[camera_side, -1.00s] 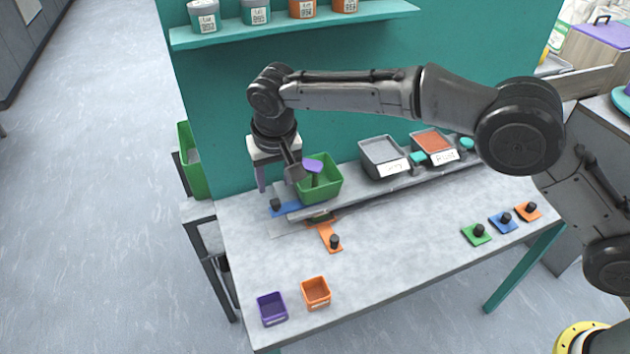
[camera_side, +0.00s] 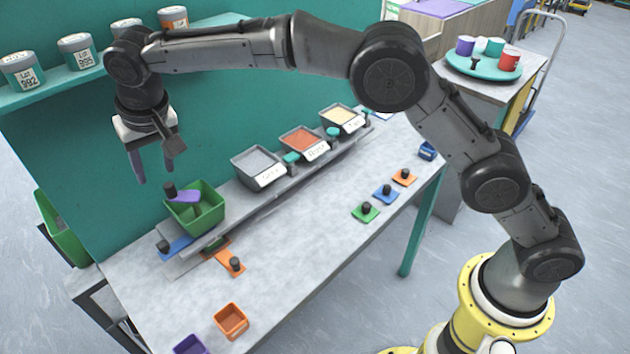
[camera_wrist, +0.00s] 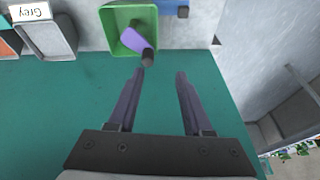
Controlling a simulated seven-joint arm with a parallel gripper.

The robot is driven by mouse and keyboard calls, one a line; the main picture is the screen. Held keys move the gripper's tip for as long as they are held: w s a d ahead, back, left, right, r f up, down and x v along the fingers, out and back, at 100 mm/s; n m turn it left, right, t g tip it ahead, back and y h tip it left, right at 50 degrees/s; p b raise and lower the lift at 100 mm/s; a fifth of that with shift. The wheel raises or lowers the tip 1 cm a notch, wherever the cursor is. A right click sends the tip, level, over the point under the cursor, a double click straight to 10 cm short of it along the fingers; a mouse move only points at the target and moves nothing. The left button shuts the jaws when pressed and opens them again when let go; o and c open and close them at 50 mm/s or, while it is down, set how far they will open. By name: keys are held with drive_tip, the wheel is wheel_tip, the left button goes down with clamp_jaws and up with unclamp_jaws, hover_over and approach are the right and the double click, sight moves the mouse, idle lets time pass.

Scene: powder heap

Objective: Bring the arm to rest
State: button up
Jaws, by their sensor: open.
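My gripper (camera_side: 155,173) hangs open and empty in the side view, above and to the left of the green bin (camera_side: 217,212). Its two purple-grey fingers point down, well apart. In the wrist view, the fingers (camera_wrist: 160,72) are spread with nothing between them. The green bin (camera_wrist: 109,28) lies beyond their tips. A purple scoop (camera_side: 184,197) with a black knob leans inside the green bin. It also shows in the wrist view (camera_wrist: 134,45), its knob near the left fingertip but seemingly below it.
Trays of grey (camera_side: 257,161), orange and yellow powder stand on the raised ledge. Jars (camera_side: 77,50) sit on the shelf behind my wrist. Orange (camera_side: 231,320) and purple cups stand at the front. Several knobbed tools lie about; the table's middle (camera_side: 300,215) is clear.

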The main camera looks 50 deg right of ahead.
drive_tip(key=s+d+r+m+t, duration=0.2)
drive_tip(key=s+d+r, duration=0.2)
drive_tip(key=d+r, duration=1.05)
drive_tip(key=s+d+r, duration=0.4)
drive_tip(key=s+d, duration=0.7)
drive_tip(key=d, duration=0.1)
drive_tip(key=s+d+f, duration=0.2)
drive_tip(key=s+d, duration=0.1)
drive_tip(key=s, duration=0.4)
drive_tip(key=s+d+f, duration=0.2)
drive_tip(key=s+d, duration=0.1)
drive_tip(key=s, duration=0.4)
drive_tip(key=s+f+n, duration=0.3)
drive_tip(key=s+f, duration=0.5)
drive_tip(key=f, duration=0.3)
drive_tip(key=shift+s, duration=0.35)
